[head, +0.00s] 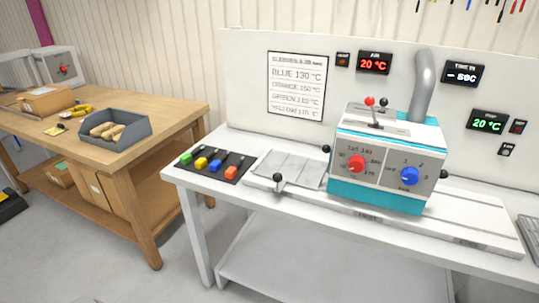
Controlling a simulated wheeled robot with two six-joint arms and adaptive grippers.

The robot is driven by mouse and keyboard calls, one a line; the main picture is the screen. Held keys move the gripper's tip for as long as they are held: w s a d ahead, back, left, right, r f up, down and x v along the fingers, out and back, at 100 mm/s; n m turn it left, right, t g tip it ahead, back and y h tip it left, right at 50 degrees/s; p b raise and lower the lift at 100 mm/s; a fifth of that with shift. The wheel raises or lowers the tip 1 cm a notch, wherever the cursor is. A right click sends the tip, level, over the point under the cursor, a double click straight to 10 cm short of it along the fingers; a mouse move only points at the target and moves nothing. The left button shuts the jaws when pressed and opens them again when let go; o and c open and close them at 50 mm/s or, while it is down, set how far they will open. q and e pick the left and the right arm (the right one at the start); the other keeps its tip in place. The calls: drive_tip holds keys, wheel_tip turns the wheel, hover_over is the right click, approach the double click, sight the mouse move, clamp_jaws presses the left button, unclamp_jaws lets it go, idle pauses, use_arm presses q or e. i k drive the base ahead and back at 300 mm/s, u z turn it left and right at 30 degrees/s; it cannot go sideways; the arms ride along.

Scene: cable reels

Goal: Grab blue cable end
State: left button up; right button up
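The blue cable end (215,166) lies on a black mat (206,174) at the left end of the white workbench in the head view. It sits in a row between a yellow cable end (201,163) and an orange cable end (231,172). A green cable end (185,158) is at the left of the row. Thin dark pieces extend back from the coloured ends. Neither of my grippers is in view.
A grey metal plate with a black-knobbed lever (279,180) lies right of the mat. A teal and white machine (385,170) with red and blue knobs stands further right. A wooden table (160,115) with a grey bin (115,142) stands at left, across a gap.

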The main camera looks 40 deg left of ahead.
sight(214, 166)
drive_tip(key=u, duration=0.3)
drive_tip(key=i, duration=1.1)
drive_tip(key=u, duration=0.65)
